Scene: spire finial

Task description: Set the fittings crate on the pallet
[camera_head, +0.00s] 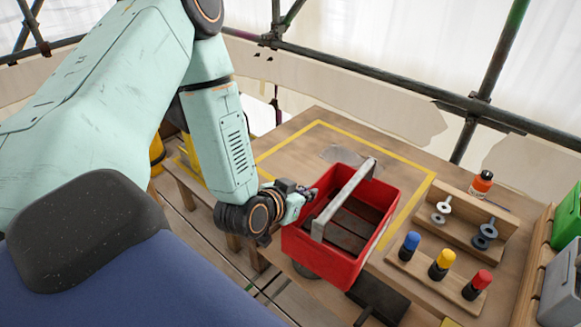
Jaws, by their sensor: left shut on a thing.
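The fittings crate is a red open box (332,259) with a grey bar handle (345,197) across its top. It is in the middle right of the head view, over the front edge of a wooden bench. My left gripper (299,197) is at the crate's left side, close to the near end of the handle, and is shut on the crate. Its fingertips are partly hidden. The crate looks nearly upright and its inside shows dark slats. I cannot tell whether its bottom touches the bench. I cannot make out a pallet for sure. My right gripper is out of view.
A yellow outline (421,193) marks the bench top (300,140). Green (567,220) and grey bins (560,290) are at the right edge.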

